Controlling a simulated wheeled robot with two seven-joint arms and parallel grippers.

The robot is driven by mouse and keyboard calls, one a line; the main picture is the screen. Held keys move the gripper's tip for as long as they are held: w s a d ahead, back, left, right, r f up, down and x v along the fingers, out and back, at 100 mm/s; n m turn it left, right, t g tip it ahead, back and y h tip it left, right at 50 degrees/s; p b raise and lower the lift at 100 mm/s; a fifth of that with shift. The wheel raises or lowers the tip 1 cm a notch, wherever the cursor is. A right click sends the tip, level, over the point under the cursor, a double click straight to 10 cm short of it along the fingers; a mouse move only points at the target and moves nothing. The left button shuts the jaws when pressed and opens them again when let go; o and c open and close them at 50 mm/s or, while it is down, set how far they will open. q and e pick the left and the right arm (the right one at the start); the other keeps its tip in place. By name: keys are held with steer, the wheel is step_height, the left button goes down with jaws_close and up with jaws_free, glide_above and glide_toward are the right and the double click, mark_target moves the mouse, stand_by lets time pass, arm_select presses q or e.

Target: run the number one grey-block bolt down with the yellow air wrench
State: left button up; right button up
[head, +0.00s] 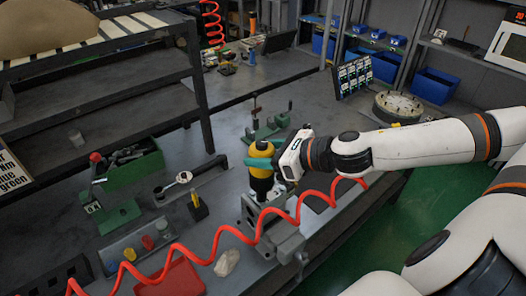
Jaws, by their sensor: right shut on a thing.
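My right gripper (260,163) is shut on the yellow air wrench (262,148), its teal fingers across the wrench body. The wrench is upright, with its yellow top above the fingers and a yellow and black lower part below. It stands over the grey block (284,240) at the front of the bench. The wrench and the hose hide part of the block's top. I cannot make out the number one bolt or whether the wrench tip touches it. My left gripper is not in view.
A red coiled hose (210,258) crosses the front of the bench. A green toolbox (135,170) stands at left and a green fixture (268,130) behind the wrench. A torque wrench (185,178), a red pad (172,280) and a pale rag (227,262) lie on the bench.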

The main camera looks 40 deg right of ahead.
mark_target(263, 142)
steer(key=shift+f+b, duration=0.35)
steer(key=shift+f, duration=0.15)
steer(key=shift+r, duration=0.1)
stand_by(0.7)
steer(key=shift+f, duration=0.6)
stand_by(3.6)
steer(key=shift+r+p, duration=0.15)
steer(key=shift+p, duration=0.15)
steer(key=shift+w+r, duration=0.1)
steer(key=shift+r, duration=0.1)
step_height(263, 142, up, 7)
steer(key=p, duration=0.7)
steer(key=shift+f, duration=0.2)
stand_by(0.6)
